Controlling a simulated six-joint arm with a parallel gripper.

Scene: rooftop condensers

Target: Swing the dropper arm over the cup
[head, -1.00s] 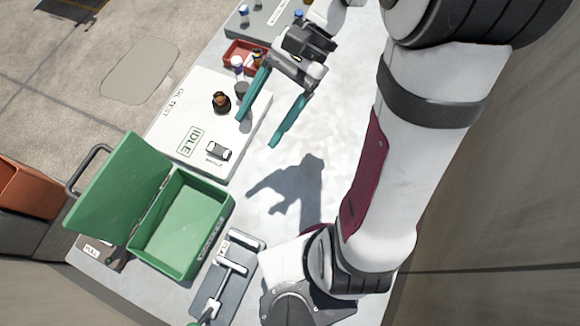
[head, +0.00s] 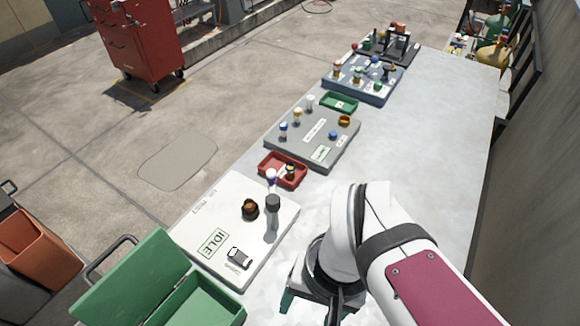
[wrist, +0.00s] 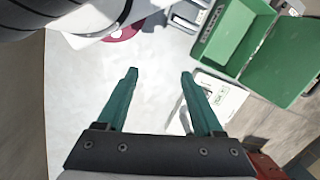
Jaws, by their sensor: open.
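A white test board (head: 213,196) lies on the bench with an IDLE label and a small rocker switch (head: 239,257). On it stand a brown cup-like piece (head: 250,209) and, right of it, a grey post with a dark top (head: 272,214). A white piece with a purple top (head: 271,177) shows behind the post. I cannot tell which part is the dropper arm. My gripper (wrist: 159,73) is open and empty in the wrist view, its teal fingers apart. In the head view it is right of the board's near end, mostly hidden by my arm.
A green box (head: 205,303) with its lid open is near the board; it also shows in the wrist view (wrist: 236,38). A red tray (head: 283,172), a grey board (head: 300,140) and a green tray (head: 339,103) lie farther along. The bench's right side is clear.

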